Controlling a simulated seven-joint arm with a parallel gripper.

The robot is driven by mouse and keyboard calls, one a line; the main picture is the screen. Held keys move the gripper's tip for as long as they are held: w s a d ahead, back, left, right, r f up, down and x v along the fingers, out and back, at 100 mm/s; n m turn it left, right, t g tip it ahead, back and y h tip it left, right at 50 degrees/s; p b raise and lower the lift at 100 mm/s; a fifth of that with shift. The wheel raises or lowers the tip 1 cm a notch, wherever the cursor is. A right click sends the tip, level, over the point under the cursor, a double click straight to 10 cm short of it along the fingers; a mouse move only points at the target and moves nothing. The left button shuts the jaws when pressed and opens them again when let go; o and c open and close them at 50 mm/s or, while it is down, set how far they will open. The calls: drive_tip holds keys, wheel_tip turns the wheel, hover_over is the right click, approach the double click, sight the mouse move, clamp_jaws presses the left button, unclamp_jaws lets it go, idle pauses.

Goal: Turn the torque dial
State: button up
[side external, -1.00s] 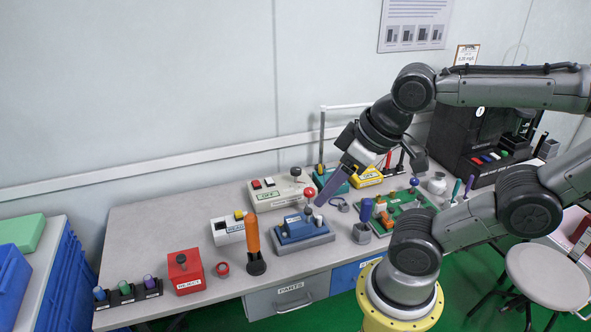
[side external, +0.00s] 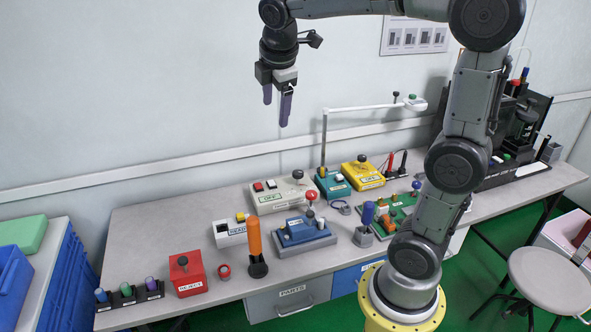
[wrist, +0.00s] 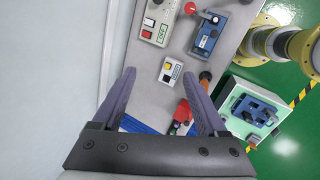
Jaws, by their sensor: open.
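No readable label marks the torque dial, so I cannot tell which control it is. Possible ones are the dark knob on the long pale tester (side external: 274,201) at the back, which also shows in the wrist view (wrist: 157,22), and the knob on the red box (side external: 189,279) at the front left. A blue tester (side external: 303,235) with a red ball-topped control stands in the middle. My gripper (side external: 277,107) is open and empty, high above the table with its fingers pointing down. In the wrist view its fingers (wrist: 157,80) spread over the bench, touching nothing.
An orange-handled tool (side external: 254,237) stands upright beside a small white box (side external: 229,232) with a yellow button. Teal (side external: 331,184) and yellow (side external: 361,174) boxes stand behind, near a lamp arm. The table's left rear is bare. A wall lies close behind.

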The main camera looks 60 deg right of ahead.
drive_tip(key=w+d+f+n+g, duration=0.1)
drive_tip(key=w+d+f+g, duration=0.15)
drive_tip(key=w+d, duration=0.25)
drive_tip(key=g, duration=0.3)
hover_over(297, 172)
drive_tip(key=w+a, duration=0.3)
drive_tip(key=a, duration=0.2)
wheel_tip(297, 172, down, 16)
drive_tip(key=x, duration=1.3)
clamp_jaws()
